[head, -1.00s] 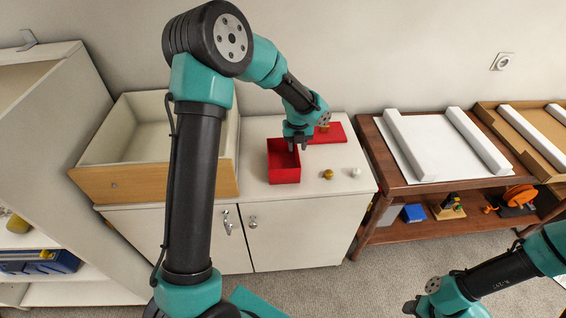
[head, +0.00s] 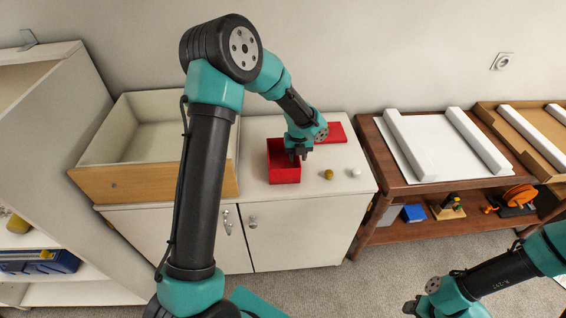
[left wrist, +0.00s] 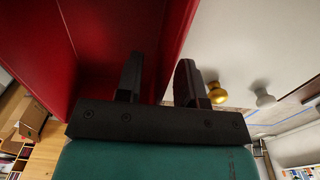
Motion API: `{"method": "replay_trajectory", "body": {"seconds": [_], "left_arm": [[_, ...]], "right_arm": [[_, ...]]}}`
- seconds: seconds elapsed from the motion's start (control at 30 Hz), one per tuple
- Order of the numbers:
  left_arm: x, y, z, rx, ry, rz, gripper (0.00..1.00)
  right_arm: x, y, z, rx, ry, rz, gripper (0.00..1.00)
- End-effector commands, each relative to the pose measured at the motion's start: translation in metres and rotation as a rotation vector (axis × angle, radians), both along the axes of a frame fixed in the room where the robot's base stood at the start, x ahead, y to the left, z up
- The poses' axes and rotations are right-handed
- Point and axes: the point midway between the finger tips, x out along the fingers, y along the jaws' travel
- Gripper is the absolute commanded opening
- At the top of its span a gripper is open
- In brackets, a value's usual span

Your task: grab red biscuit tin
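The red biscuit tin (head: 284,176) stands open on the white cabinet top; its red walls also fill the upper left of the left wrist view (left wrist: 90,45). My left gripper (head: 299,155) is at the tin's right wall. In the left wrist view its fingers (left wrist: 158,66) are apart, one over the red inside and one outside over the white top, with the wall between them. I cannot tell whether either finger touches the wall. A flat red lid (head: 334,132) lies behind, partly hidden by my arm. My right gripper (head: 411,307) is low at the right, away from the tin.
A gold knob (head: 329,174) and a white knob (head: 355,173) stand right of the tin. An open wooden drawer box (head: 150,183) is close on its left. A brown shelf table (head: 392,180) with white rolls stands to the right.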

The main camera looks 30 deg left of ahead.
Motion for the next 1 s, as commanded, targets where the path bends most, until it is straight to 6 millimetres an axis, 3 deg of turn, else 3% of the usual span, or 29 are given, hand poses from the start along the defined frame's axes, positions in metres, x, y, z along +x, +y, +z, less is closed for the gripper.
{"method": "replay_trajectory", "body": {"seconds": [0.23,0.6,1.0], "left_arm": [[0.0001,-0.0001,0.0002,0.000,0.000,0.000,0.34],[0.0001,-0.0001,0.0003,0.000,0.000,0.000,0.00],[0.0003,0.0000,0.0008,0.001,-0.001,-0.001,0.00]], "right_arm": [[0.0000,0.0000,0.0000,0.000,0.000,0.000,0.43],[0.0000,0.0000,0.0000,0.000,0.000,0.000,0.43],[0.0000,0.0000,0.0000,0.000,0.000,0.000,0.43]]}}
